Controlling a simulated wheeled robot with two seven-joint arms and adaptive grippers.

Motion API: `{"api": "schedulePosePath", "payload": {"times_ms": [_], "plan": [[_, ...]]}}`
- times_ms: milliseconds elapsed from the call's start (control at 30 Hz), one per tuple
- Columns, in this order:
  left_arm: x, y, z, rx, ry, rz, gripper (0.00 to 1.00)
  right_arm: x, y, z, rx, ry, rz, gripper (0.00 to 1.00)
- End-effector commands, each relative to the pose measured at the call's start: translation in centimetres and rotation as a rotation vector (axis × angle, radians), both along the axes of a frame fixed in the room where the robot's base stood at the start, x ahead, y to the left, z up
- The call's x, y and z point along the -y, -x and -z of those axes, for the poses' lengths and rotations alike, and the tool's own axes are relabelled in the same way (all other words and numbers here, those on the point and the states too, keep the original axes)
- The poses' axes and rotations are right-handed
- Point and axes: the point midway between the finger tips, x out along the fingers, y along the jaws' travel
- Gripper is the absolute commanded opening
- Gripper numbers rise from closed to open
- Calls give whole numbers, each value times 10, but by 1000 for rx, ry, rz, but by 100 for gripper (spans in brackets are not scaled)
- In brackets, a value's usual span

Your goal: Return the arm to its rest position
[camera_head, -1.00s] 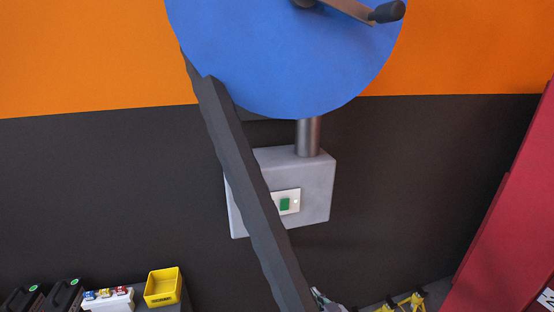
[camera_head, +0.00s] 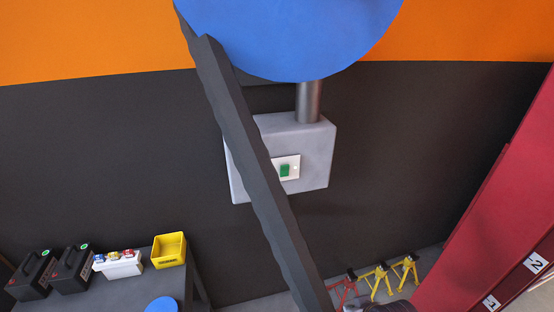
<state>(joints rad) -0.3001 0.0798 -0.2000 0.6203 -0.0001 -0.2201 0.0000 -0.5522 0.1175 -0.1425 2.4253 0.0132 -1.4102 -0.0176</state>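Neither of my grippers can be made out in the head view. A large blue disc (camera_head: 300,40) is cut off by the top edge. A long dark bar (camera_head: 250,150) runs slantwise from the upper left to the bottom edge, in front of the disc and the wall box. A grey wall box (camera_head: 310,140) carries a white plate with a green switch (camera_head: 285,171), just right of the bar. A grey pipe (camera_head: 309,103) rises from the box toward the disc.
At lower left a dark bench (camera_head: 125,290) bears two black cases (camera_head: 70,270), a white tray (camera_head: 118,266) and a yellow bin (camera_head: 169,250). Yellow stands (camera_head: 380,281) and a red stand (camera_head: 345,290) are at lower right. A red post (camera_head: 480,220) stands at right.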

Motion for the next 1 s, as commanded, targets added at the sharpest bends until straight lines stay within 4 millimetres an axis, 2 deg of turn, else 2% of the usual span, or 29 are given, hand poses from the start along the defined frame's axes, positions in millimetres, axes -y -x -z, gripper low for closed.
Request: {"api": "schedulePosePath", "payload": {"times_ms": [467,767,1000], "plan": [[0,0,0,0,0,0,100,19,37,-4,-135,40,40,0],[0,0,0,0,0,0,100,18,31,24,-147,41,39,0],[0,0,0,0,0,0,100,17,26,55,-158,42,38,0]]}}
